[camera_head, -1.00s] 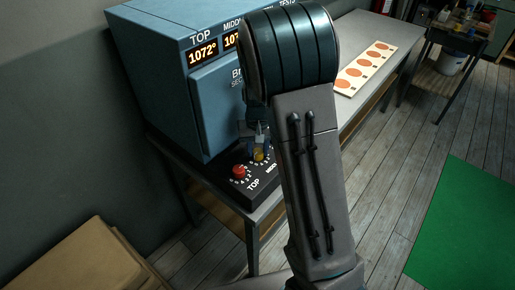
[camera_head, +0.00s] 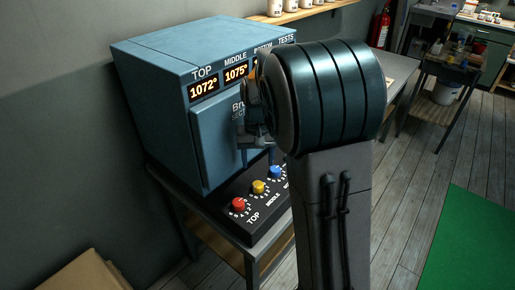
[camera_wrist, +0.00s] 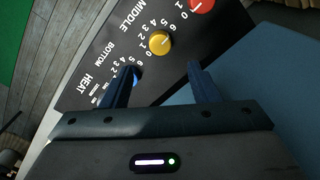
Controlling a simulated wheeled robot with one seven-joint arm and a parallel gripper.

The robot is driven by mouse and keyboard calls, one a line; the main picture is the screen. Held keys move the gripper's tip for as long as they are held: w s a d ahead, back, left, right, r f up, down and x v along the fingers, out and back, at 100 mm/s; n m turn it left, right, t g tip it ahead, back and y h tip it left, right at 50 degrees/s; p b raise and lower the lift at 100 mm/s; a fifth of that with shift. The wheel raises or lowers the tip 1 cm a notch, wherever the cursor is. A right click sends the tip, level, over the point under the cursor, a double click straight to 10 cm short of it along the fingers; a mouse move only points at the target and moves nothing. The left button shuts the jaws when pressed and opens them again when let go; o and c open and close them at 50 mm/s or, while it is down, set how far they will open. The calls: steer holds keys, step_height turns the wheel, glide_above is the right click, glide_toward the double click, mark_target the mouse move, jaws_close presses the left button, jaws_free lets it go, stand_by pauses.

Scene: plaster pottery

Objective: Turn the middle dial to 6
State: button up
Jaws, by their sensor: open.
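The middle dial is a yellow knob (camera_head: 259,187) on the black control panel (camera_head: 226,221) in front of the blue kiln. In the wrist view the yellow knob (camera_wrist: 160,43) lies beyond the fingertips, beside the "MIDDLE" label; I cannot tell exactly which number it points to. My gripper (camera_head: 257,142) is open and empty, raised above the panel and apart from the knobs. In the wrist view my gripper (camera_wrist: 163,68) has its two blue fingers spread wide. The left finger partly covers the blue bottom knob (camera_wrist: 137,77).
The red top knob (camera_head: 239,205) and blue bottom knob (camera_head: 276,172) flank the yellow one. The blue kiln (camera_head: 152,69) stands close behind the panel; its middle display (camera_head: 236,74) reads 1075°. A grey table (camera_head: 244,255) carries the kiln and panel.

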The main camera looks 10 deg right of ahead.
steer(key=shift+r, duration=2.2)
